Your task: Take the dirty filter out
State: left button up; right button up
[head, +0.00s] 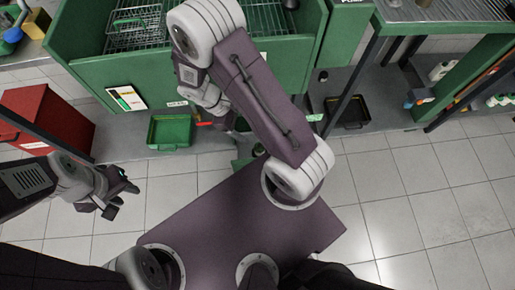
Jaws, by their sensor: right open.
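I cannot make out the dirty filter in the head view. My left gripper (121,199) hangs over the tiled floor at the left, its dark fingertips apart with nothing between them. My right arm rises and folds back down in front of the green parts washer (283,73). My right gripper (229,122) is partly hidden behind my own purple arm link, near the washer's lower front edge. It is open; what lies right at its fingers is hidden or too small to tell.
A green tray (170,131) sits on the grey low shelf below the washer. A black tray (349,112) lies to the right. A red cabinet (46,121) stands at the left. A wire basket (138,30) is in the washer. The floor at right is clear.

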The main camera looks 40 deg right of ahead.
aim_at(256, 148)
jog(key=w+d+f+n+t+h+b, duration=0.1)
jog(key=d+f+n+h+b, duration=0.1)
jog(key=f+b, duration=0.5)
jog(key=w+d+f+n+t+h+b, duration=0.1)
jog(key=f+n+h+b, duration=0.3)
jog(key=f, duration=1.3)
jog(key=w+d+f+n+h+b, duration=0.2)
jog(key=w+f+n+b, duration=0.1)
jog(key=f+b, duration=0.8)
jog(key=shift+w+d+f+n+t+h, duration=0.2)
jog(key=shift+f+n, duration=0.15)
jog(key=shift+f, duration=0.15)
jog(key=shift+w+d+f+n+t+h, duration=0.1)
jog(key=shift+f+n+t+h, duration=0.1)
jog(key=shift+f+n, duration=0.25)
jog(key=shift+b+x, duration=0.5)
jog(key=shift+x, duration=0.7)
jog(key=b+x, duration=0.1)
jog(key=x, duration=0.1)
jog(key=b+x, duration=0.2)
jog(key=x, duration=0.1)
jog(key=shift+s+a+f+b, duration=0.15)
jog(key=shift+a+f+b, duration=0.05)
jog(key=shift+b, duration=0.1)
jog(key=shift+d+r, duration=0.15)
jog(key=c, duration=1.6)
notch_tip(256, 148, up, 10)
jog(key=p, duration=0.7)
